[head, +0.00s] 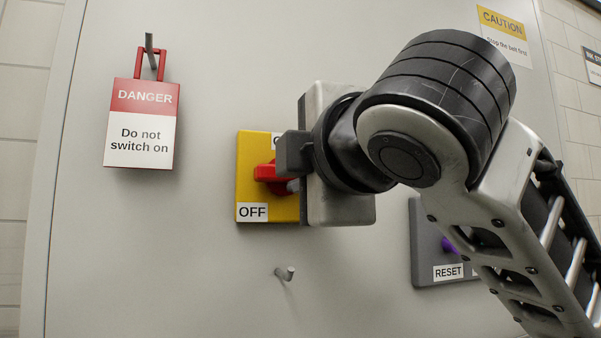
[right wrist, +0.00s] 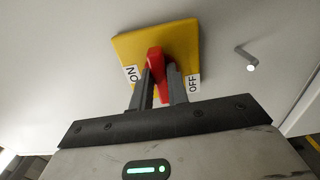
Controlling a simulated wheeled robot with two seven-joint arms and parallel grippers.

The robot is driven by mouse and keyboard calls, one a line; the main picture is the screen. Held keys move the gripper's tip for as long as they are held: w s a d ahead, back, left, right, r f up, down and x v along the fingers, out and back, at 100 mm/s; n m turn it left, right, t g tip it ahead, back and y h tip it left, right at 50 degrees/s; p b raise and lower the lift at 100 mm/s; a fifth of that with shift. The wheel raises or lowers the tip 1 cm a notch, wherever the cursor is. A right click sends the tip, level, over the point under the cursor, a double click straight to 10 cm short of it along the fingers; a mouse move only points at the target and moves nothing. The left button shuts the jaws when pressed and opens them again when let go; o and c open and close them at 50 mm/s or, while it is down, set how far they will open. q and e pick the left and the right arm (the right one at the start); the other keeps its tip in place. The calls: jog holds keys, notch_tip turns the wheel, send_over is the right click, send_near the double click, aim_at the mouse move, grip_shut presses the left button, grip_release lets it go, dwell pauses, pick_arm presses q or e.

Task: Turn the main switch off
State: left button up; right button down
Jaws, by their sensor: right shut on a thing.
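The main switch is a yellow plate (head: 250,150) on the grey panel with a red handle (head: 267,172). In the head view the handle's visible part lies roughly level, and the OFF label (head: 252,212) is at the plate's lower left. The upper label is mostly hidden behind my right gripper (head: 288,171). In the right wrist view my right gripper (right wrist: 160,90) is shut on the red handle (right wrist: 156,66), one finger on each side. There the handle stands between the ON label (right wrist: 130,74) and the OFF label (right wrist: 194,84). My left gripper is not in view.
A red and white danger tag with a shackle (head: 141,124) hangs on a peg at the left. A bare peg (head: 286,273) sticks out below the switch. A grey RESET box (head: 430,250) with a purple part is at the lower right, partly behind my arm.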

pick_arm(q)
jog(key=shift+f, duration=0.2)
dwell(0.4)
pick_arm(e)
jog(key=c, duration=1.4)
grip_release()
jog(key=shift+o, duration=0.2)
